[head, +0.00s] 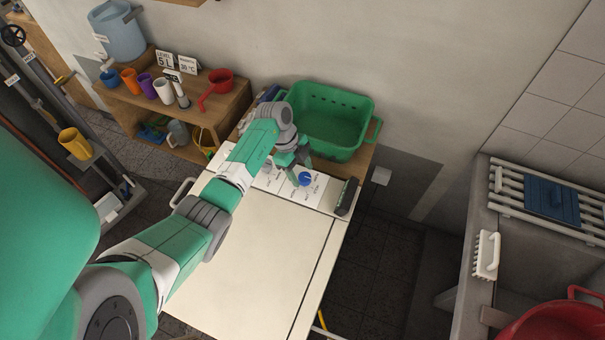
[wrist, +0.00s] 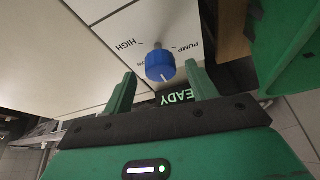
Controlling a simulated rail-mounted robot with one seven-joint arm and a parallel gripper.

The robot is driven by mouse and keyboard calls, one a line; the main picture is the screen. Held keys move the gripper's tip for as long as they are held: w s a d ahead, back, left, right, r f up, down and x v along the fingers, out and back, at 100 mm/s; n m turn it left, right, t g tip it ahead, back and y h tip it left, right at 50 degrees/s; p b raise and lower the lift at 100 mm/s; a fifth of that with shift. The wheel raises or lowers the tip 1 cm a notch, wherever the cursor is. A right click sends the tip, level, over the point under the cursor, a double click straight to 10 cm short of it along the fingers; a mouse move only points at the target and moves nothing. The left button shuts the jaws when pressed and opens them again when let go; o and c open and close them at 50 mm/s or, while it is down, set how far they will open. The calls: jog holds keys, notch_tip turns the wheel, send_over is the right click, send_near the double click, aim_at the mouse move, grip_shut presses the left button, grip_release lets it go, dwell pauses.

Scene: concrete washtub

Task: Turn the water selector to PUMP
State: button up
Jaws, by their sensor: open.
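A blue knob (head: 305,179) sits on the white control panel (head: 322,190). It also shows in the wrist view (wrist: 160,65), with a white pointer mark towards the bottom of that picture. A PUMP label (wrist: 194,50) is to the right of the knob there, and a HIGH label (wrist: 127,44) is to its left. My gripper (wrist: 160,73) is open, with one finger either side of the knob in that view; I cannot tell whether they touch it. In the head view my gripper (head: 291,159) is at the panel, just behind the knob, its fingers partly hidden.
A dark display (wrist: 178,96) reads READY beside the knob; it stands at the panel's right end (head: 347,197). A green basket (head: 330,120) is close behind the panel. The white top (head: 250,255) in front is clear. A concrete washtub (head: 545,250) stands at right.

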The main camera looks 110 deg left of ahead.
jog(key=shift+w+d+f, duration=0.1)
jog(key=shift+w+f, duration=0.15)
jog(key=shift+f, duration=0.45)
jog(key=shift+c, duration=0.5)
jog(key=c, duration=0.9)
jog(key=shift+r, duration=0.1)
